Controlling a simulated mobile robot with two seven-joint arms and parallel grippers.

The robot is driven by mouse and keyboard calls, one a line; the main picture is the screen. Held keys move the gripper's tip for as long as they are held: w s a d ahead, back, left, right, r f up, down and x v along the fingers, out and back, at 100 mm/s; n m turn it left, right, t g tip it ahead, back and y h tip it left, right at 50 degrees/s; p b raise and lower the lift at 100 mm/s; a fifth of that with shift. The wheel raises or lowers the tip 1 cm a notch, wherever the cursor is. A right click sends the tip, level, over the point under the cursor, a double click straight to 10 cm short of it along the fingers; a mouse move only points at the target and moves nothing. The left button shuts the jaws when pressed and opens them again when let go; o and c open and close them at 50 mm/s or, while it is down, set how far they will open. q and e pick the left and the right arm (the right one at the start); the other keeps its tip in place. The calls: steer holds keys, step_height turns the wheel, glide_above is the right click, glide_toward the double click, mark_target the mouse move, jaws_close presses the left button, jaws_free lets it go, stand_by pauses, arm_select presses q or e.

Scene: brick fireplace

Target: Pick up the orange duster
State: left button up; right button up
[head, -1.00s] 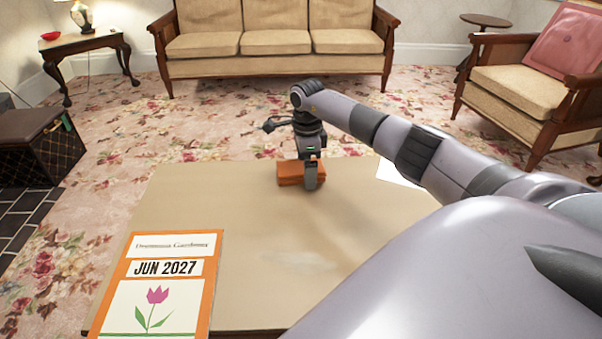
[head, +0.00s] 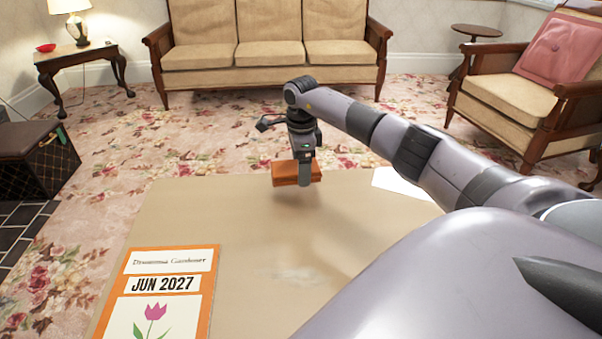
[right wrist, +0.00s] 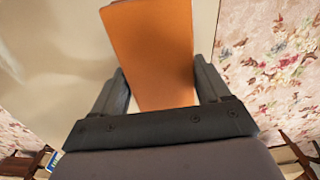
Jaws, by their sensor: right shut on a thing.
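The orange duster (head: 287,173) is a flat orange block near the far edge of the tan table (head: 210,225). My right gripper (head: 304,178) is shut on it from above and appears to hold it just over the table top. In the right wrist view the duster (right wrist: 152,55) sits between the two dark fingers of the gripper (right wrist: 160,88). Part of the duster is hidden behind a finger in the head view. My left gripper is not in view.
An orange-bordered magazine (head: 158,292) lies at the table's near left. White paper (head: 405,187) lies at the right, partly hidden by my arm. A sofa (head: 270,60), an armchair (head: 520,85) and a side table (head: 85,65) stand beyond. The table's middle is clear.

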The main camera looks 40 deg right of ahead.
step_height(320, 180, up, 5)
steer(key=shift+p, duration=0.75)
arm_select(q)
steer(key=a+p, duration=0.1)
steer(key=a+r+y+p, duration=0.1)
steer(key=p, duration=0.1)
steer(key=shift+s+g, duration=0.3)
arm_select(e)
step_height(320, 180, up, 11)
steer(key=shift+f, duration=0.15)
